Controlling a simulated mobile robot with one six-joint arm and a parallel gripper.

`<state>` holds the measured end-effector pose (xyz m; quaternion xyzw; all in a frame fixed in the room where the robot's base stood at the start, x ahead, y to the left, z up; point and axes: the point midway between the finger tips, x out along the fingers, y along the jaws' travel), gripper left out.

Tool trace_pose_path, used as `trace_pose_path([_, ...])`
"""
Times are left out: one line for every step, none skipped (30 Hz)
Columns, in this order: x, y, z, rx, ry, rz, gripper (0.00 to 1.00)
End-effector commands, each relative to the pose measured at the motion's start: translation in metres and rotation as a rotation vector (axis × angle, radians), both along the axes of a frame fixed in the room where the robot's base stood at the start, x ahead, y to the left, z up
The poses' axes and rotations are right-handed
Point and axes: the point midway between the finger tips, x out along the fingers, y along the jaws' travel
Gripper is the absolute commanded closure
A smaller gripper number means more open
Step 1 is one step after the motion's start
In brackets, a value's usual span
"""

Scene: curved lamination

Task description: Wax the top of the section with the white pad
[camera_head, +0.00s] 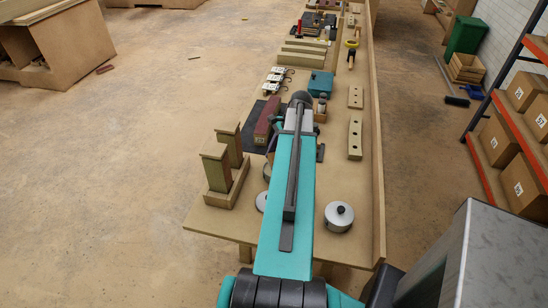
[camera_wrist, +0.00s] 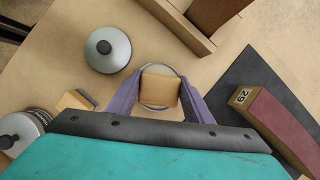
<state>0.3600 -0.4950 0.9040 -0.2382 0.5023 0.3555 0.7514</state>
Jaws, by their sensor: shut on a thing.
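My gripper (camera_wrist: 160,102) is shut on a pale wooden block (camera_wrist: 160,88), with one purple finger on each side. The block is probably the back of the pad; no white face shows. It is above or in a round open tin (camera_wrist: 143,76), whose rim shows around it; I cannot tell whether it touches the contents. The section is a curved, dark red-topped piece marked 29 (camera_wrist: 283,124), lying to the right of my gripper on a dark mat (camera_wrist: 232,78). The section also shows in the head view (camera_head: 266,121), where my arm hides the gripper.
A second small block (camera_wrist: 76,102) lies beside my left finger. A wooden stand (camera_head: 222,187) with uprights is at the table's left edge.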

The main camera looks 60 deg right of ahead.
Motion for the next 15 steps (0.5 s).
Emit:
trace_pose_path([0.0000,0.0000,-0.0057,0.000,0.000,0.000,0.72])
trace_pose_path([0.0000,0.0000,-0.0071,0.000,0.000,0.000,0.72])
trace_pose_path([0.0000,0.0000,-0.0087,0.000,0.000,0.000,0.72])
trace_pose_path([0.0000,0.0000,-0.0096,0.000,0.000,0.000,0.72])
trace_pose_path([0.0000,0.0000,-0.0105,0.000,0.000,0.000,0.72])
trace_pose_path([0.0000,0.0000,-0.0113,0.000,0.000,0.000,0.72])
trace_pose_path([0.0000,0.0000,-0.0118,0.000,0.000,0.000,0.72])
trace_pose_path([0.0000,0.0000,-0.0121,0.000,0.000,0.000,0.72])
trace_pose_path([-0.0001,0.0001,-0.0123,0.000,0.000,0.000,0.72])
trace_pose_path([-0.0001,0.0001,-0.0123,0.000,0.000,0.000,0.72])
trace_pose_path([-0.0001,0.0001,-0.0123,0.000,0.000,0.000,0.72])
trace_pose_path([0.0000,0.0001,-0.0123,0.000,0.000,0.000,0.72])
trace_pose_path([0.0000,0.0000,-0.0122,0.000,0.000,0.000,0.72])
trace_pose_path([0.0000,0.0001,-0.0121,0.000,0.000,0.000,0.72])
trace_pose_path([0.0000,0.0001,-0.0121,0.000,0.000,0.000,0.72])
